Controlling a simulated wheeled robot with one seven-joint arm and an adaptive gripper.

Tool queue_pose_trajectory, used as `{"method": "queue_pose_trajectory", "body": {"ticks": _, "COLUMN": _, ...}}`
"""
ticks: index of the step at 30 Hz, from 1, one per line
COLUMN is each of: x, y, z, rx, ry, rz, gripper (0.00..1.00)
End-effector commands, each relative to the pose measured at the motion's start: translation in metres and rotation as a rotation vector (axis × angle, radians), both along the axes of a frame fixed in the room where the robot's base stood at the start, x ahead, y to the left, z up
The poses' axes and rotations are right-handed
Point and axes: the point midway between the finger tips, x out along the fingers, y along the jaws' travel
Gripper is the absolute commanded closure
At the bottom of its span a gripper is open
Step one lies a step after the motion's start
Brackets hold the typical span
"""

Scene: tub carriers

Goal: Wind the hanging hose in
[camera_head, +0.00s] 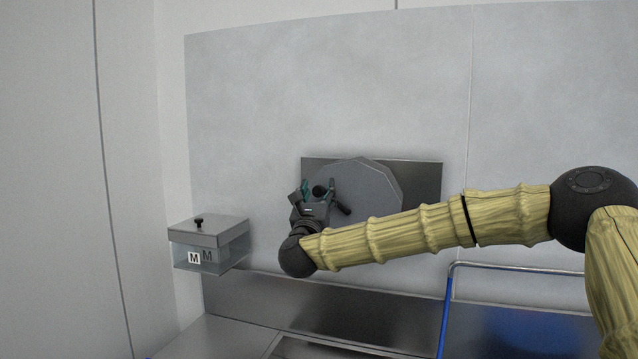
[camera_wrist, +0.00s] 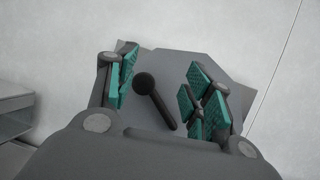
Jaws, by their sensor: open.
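A grey, many-sided reel disc (camera_head: 372,190) is mounted on the wall; it also shows in the wrist view (camera_wrist: 180,62). A black crank with a round knob (camera_wrist: 145,83) and a short bar (camera_wrist: 168,118) stands in front of the disc. My gripper (camera_head: 318,188) is open at the left part of the disc. In the wrist view, the teal finger pads of my gripper (camera_wrist: 165,88) are on either side of the knob, with gaps, and the knob is nearer the left pads. I cannot make out a hanging hose; my arm covers the area below the reel.
A dark metal plate (camera_head: 425,180) is behind the reel. A metal rail with a blue post (camera_head: 443,325) is at lower right. The wall above the reel is bare.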

Motion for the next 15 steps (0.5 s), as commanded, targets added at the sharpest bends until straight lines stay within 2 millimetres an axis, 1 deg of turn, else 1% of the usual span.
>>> {"method": "queue_pose_trajectory", "body": {"ticks": 1, "x": 0.015, "y": 0.000, "z": 0.000, "rx": 0.000, "ry": 0.007, "rz": -0.002, "gripper": 0.49}}
{"method": "queue_pose_trajectory", "body": {"ticks": 3, "x": 0.030, "y": 0.000, "z": -0.003, "rx": 0.000, "ry": 0.013, "rz": 0.000, "gripper": 0.49}}
{"method": "queue_pose_trajectory", "body": {"ticks": 6, "x": 0.043, "y": 0.000, "z": -0.006, "rx": -0.001, "ry": 0.019, "rz": 0.001, "gripper": 0.49}}
{"method": "queue_pose_trajectory", "body": {"ticks": 9, "x": 0.047, "y": -0.001, "z": -0.005, "rx": 0.000, "ry": 0.019, "rz": 0.001, "gripper": 0.49}}
{"method": "queue_pose_trajectory", "body": {"ticks": 15, "x": 0.038, "y": -0.003, "z": 0.003, "rx": 0.001, "ry": 0.009, "rz": 0.000, "gripper": 0.49}}
